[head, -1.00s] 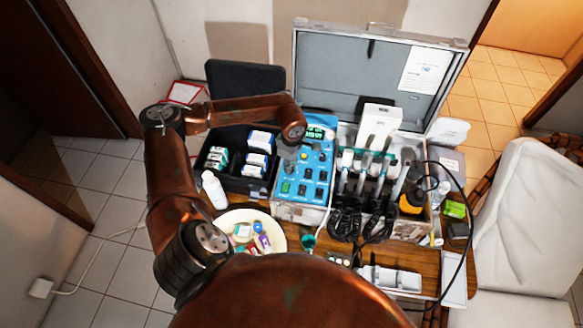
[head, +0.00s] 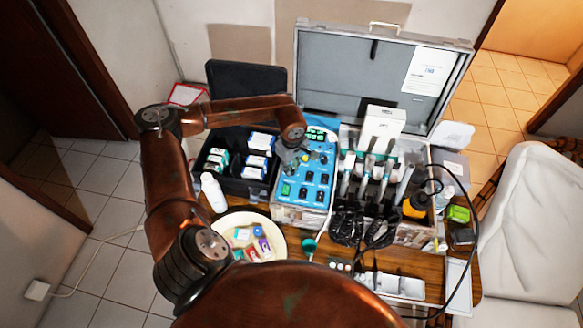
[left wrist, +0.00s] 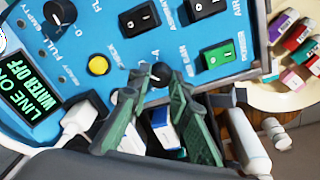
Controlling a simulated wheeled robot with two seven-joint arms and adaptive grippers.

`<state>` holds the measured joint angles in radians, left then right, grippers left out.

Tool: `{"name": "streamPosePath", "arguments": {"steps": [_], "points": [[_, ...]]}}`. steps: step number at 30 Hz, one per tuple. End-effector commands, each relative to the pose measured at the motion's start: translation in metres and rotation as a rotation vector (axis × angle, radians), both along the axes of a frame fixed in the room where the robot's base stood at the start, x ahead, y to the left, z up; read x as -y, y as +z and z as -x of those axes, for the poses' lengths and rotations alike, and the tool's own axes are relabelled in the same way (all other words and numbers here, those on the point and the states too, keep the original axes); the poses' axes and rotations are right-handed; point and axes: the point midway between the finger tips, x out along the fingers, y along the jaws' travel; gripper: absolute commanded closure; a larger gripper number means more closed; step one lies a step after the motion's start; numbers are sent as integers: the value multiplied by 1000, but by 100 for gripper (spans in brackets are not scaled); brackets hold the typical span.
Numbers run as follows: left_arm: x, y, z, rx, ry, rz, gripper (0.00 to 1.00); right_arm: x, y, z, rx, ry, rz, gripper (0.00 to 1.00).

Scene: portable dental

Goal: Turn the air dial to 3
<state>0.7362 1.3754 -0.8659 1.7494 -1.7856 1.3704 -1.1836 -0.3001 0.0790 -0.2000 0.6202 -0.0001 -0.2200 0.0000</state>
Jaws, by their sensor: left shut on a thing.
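The blue control panel (head: 317,190) of the dental unit stands in the middle of the table. In the left wrist view its face (left wrist: 120,50) fills the upper part. A small black dial (left wrist: 157,74) sits near the panel's edge, beside lettering that starts with "AIR". My left gripper (left wrist: 161,80) has its two green fingers on either side of this dial and is shut on it. The dial's pointer and scale are too small and covered to read. In the head view my left gripper (head: 293,160) is over the panel's left edge. My right gripper is not in view.
Another black dial (left wrist: 60,12), a yellow button (left wrist: 98,65), a green power switch (left wrist: 219,54) and black switches (left wrist: 140,18) are close by. A lit display (left wrist: 32,107) reads "LINE ON WATER OFF". A black box (head: 237,180) and white bottle (head: 213,192) stand left of the panel.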

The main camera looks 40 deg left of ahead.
Motion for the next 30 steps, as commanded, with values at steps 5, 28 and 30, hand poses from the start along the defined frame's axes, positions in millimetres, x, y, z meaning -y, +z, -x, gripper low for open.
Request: {"name": "streamPosePath", "arguments": {"steps": [5, 28, 30], "points": [[0, 1, 0, 1, 2, -1, 79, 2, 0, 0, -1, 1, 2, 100], [2, 36, 1, 5, 1, 0, 64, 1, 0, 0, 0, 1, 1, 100], [2, 52, 2, 4, 1, -1, 64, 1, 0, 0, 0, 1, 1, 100]]}}
